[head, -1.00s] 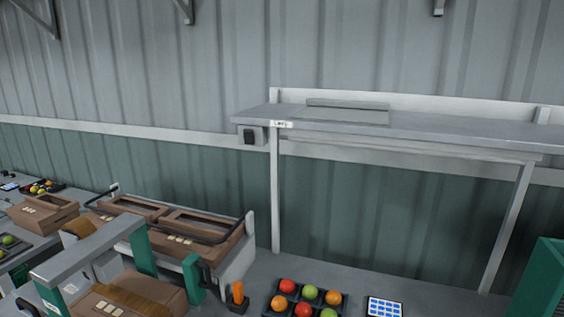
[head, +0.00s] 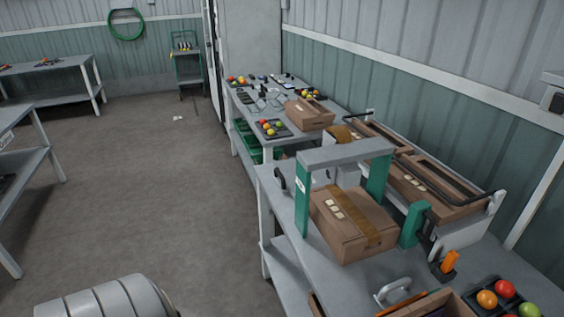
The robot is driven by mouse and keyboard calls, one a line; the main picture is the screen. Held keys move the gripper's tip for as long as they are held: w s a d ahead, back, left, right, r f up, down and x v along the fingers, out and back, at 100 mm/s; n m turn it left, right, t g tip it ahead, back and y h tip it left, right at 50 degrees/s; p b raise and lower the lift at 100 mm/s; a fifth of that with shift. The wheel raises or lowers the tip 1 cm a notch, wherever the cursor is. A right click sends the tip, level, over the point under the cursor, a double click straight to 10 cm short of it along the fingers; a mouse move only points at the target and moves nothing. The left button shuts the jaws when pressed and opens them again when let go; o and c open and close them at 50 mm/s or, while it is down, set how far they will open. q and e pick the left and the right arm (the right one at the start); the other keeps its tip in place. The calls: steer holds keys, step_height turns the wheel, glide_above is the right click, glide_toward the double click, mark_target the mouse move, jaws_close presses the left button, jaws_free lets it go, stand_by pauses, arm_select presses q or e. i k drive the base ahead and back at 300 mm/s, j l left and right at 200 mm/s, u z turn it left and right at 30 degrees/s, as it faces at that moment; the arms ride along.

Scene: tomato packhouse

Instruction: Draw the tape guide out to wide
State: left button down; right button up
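A carton taper stands on the bench, with a grey crossbar (head: 345,153) on green posts. A closed brown carton (head: 350,222) with a tape strip along its top sits under the crossbar. A short green block (head: 414,223) with a black part beside it stands at the carton's right. I cannot tell for sure which part is the tape guide or how wide it is set. Neither gripper is in view.
Brown open boxes (head: 435,180) sit in a rack behind the taper. An orange-handled tool (head: 450,262) and a fruit tray (head: 488,287) are at the right. A metal handle (head: 393,288) is on the near bench.

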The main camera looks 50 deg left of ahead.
mark_target(280, 177)
steer(key=u, duration=1.45)
